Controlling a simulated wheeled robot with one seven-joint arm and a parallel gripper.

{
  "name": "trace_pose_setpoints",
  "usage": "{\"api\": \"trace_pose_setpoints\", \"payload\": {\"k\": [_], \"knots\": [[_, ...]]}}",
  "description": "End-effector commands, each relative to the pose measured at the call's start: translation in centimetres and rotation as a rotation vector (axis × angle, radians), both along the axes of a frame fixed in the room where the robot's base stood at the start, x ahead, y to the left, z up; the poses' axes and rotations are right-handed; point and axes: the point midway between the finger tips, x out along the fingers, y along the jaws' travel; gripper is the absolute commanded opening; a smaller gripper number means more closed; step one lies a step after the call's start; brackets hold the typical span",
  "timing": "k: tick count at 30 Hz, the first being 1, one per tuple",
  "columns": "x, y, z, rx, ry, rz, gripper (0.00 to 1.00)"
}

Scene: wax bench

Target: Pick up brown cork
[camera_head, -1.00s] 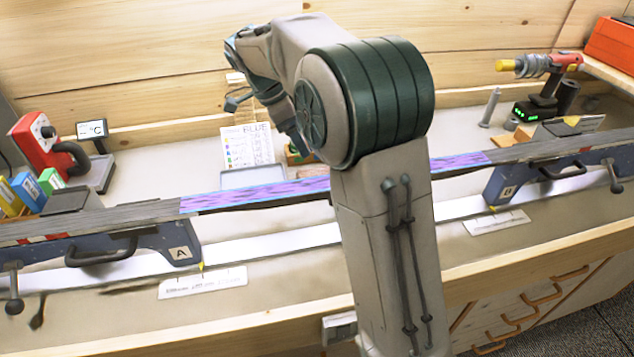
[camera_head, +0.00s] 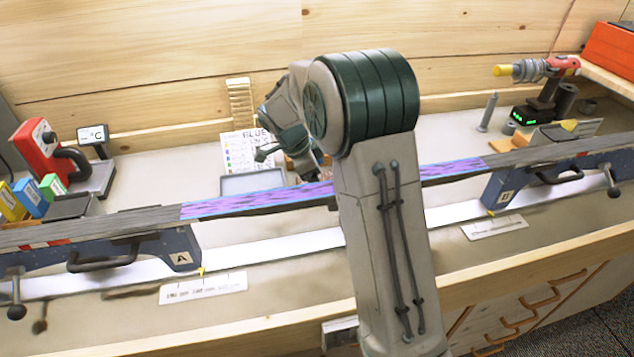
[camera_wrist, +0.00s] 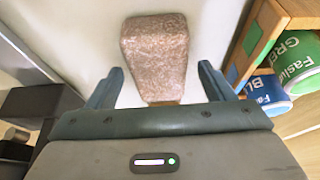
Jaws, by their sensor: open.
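The brown cork (camera_wrist: 155,58) is a speckled block with rounded edges in the upper middle of the wrist view. It lies on a pale surface. My gripper (camera_wrist: 159,84) is open, with one finger on each side of the cork's near end. I see a gap between each finger and the cork; I cannot tell the height of the fingers above the surface.
In the wrist view, a wooden rack with green (camera_wrist: 293,60) and blue (camera_wrist: 268,92) labelled containers stands close on the right. In the head view, the purple ski (camera_head: 260,201) crosses the bench in front of a grey tray (camera_head: 252,183). A red wax iron (camera_head: 40,145) stands left.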

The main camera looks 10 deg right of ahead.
Motion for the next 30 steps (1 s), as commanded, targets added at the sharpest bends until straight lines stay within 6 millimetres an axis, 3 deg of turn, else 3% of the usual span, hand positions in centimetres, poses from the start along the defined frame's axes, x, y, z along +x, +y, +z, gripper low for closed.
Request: {"api": "trace_pose_setpoints", "payload": {"k": [4,30], "knots": [[-0.04,-0.25,-0.79,0.001,0.001,0.001,0.75],[-0.01,-0.29,-1.15,0.000,-0.001,0.000,0.73]]}}
